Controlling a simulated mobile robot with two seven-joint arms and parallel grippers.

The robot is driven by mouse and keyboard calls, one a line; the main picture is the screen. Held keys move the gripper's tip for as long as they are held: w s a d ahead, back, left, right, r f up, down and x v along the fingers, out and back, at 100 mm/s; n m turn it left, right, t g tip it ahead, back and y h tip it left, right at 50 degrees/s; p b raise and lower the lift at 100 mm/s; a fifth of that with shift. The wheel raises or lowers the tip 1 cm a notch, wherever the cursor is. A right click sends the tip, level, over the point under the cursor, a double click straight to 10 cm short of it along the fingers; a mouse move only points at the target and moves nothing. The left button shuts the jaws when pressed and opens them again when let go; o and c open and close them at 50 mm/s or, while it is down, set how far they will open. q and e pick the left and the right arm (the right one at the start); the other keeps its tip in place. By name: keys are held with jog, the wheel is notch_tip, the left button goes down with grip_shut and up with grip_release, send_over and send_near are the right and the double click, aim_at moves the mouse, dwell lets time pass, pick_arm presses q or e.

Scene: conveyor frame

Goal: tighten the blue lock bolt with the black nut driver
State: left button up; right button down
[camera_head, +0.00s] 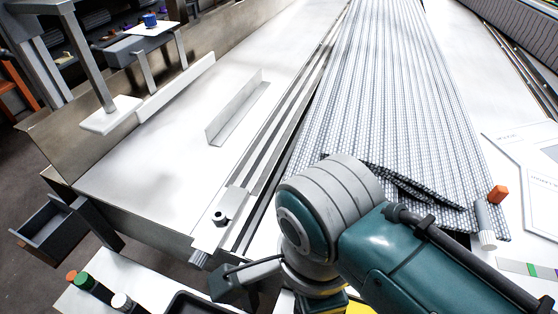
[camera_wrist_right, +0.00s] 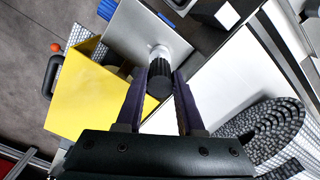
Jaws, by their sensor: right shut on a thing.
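In the right wrist view my right gripper (camera_wrist_right: 161,82) is shut on a black ribbed cylinder, which looks like the black nut driver (camera_wrist_right: 160,77). A pale round part shows at its far end, in front of a grey plate (camera_wrist_right: 125,38). In the head view a blue knob (camera_head: 150,20) stands on a small white plate at the upper left, well away from my right arm. My right gripper is hidden behind my arm there. My left gripper is out of view.
A yellow box (camera_wrist_right: 92,92) is close to the left of my right gripper. The crumpled conveyor belt (camera_head: 385,100) lies beyond my arm. A front-left tray holds green-topped (camera_head: 86,281) and white-topped (camera_head: 121,301) pieces. The metal deck (camera_head: 150,165) is largely clear around an upright angle strip (camera_head: 236,108).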

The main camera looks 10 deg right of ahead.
jog(key=shift+m, duration=1)
notch_tip(320, 180, up, 6)
jog(key=p, duration=0.6)
jog(key=shift+w+f, duration=0.1)
jog(key=shift+f, duration=0.25)
